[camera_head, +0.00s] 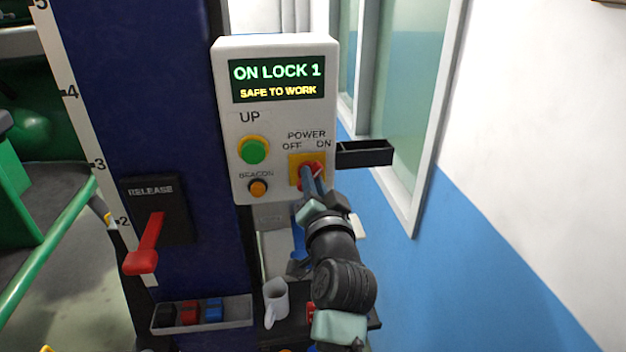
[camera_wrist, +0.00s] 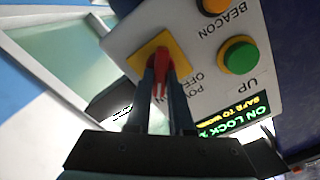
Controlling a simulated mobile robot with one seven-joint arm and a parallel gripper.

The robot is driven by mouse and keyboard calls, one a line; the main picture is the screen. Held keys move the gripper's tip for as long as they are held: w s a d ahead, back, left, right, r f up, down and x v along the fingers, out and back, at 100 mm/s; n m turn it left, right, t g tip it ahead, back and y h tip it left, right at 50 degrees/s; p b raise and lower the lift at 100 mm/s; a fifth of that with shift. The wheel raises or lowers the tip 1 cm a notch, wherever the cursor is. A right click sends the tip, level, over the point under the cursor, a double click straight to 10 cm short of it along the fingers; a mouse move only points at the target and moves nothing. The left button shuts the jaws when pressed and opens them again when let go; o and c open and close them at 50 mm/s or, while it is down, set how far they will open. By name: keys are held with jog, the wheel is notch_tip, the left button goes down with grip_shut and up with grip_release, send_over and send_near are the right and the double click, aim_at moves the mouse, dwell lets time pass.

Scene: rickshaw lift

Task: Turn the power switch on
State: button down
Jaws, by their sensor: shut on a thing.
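The power switch is a red knob (camera_head: 314,168) on a yellow plate (camera_head: 296,160), at the lower right of a white control box (camera_head: 230,115). "OFF" is printed above its left side and "ON" above its right. My gripper (camera_head: 311,181) is shut on the red knob. In the wrist view the fingers sit on both sides of the red knob (camera_wrist: 161,62), in front of the yellow plate (camera_wrist: 150,50). My fingers hide part of the knob, so I cannot tell its exact angle. The lit display (camera_head: 278,80) reads "ON LOCK 1, SAFE TO WORK".
A green UP button (camera_head: 254,151) and an orange beacon button (camera_head: 258,188) are left of the switch. A dark holder (camera_head: 365,153) juts out right of the box.

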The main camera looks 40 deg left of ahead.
jog(key=c, duration=0.8)
grip_release()
jog(key=b+v, duration=0.4)
jog(key=v, duration=0.9)
jog(key=shift+w, duration=0.1)
